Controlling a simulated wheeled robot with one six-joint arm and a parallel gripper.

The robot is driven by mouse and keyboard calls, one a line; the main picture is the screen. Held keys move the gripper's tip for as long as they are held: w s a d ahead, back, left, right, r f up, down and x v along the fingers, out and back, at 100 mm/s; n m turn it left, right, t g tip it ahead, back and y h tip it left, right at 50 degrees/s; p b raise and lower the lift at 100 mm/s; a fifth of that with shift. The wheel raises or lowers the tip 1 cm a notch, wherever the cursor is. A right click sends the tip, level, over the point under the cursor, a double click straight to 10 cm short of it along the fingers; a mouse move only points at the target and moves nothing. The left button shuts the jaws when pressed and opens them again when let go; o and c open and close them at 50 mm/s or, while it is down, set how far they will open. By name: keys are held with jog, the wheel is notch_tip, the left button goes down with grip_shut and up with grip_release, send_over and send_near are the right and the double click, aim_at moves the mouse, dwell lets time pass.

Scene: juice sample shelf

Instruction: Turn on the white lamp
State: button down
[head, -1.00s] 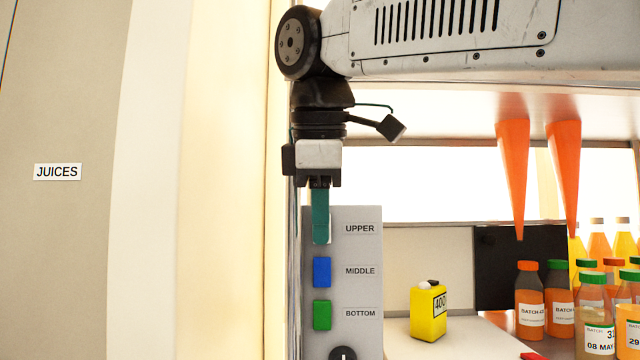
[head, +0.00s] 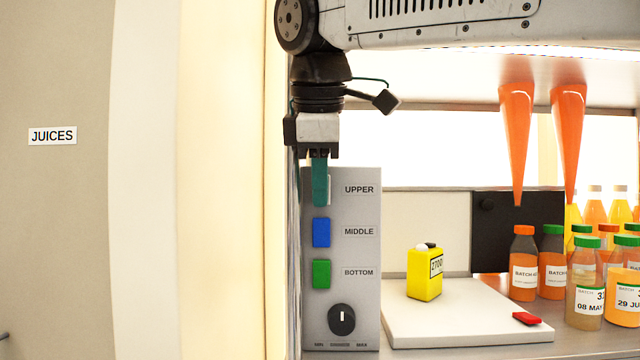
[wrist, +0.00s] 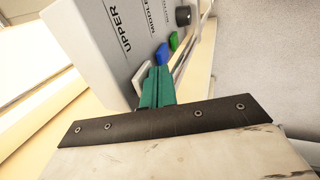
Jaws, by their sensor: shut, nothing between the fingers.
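A grey switch panel (head: 355,300) stands upright at the left end of the shelf. Its UPPER button shows only as a pale sliver (head: 330,190), mostly hidden behind my gripper. Below are a blue MIDDLE button (head: 321,232) and a green BOTTOM button (head: 321,273). My gripper (head: 320,198) points down, its teal fingers shut and empty in front of the UPPER button. In the wrist view the closed fingers (wrist: 156,85) are close against the panel face (wrist: 95,40); contact is unclear. A bright white strip (head: 480,52) shows beneath my arm; I cannot tell whether it is the lamp.
A black knob (head: 341,319) is low on the panel. A yellow meter (head: 425,273) with a number display stands on a white board (head: 450,325), near a red object (head: 526,319). Juice bottles (head: 585,300) crowd the right; orange cones (head: 516,140) hang above.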

jog(key=shift+r, duration=0.2)
jog(key=shift+r, duration=0.65)
jog(key=shift+s, duration=0.1)
jog(key=s+f+v, duration=0.1)
jog(key=s+v, duration=0.1)
jog(key=v, duration=1)
jog(key=shift+s, duration=0.15)
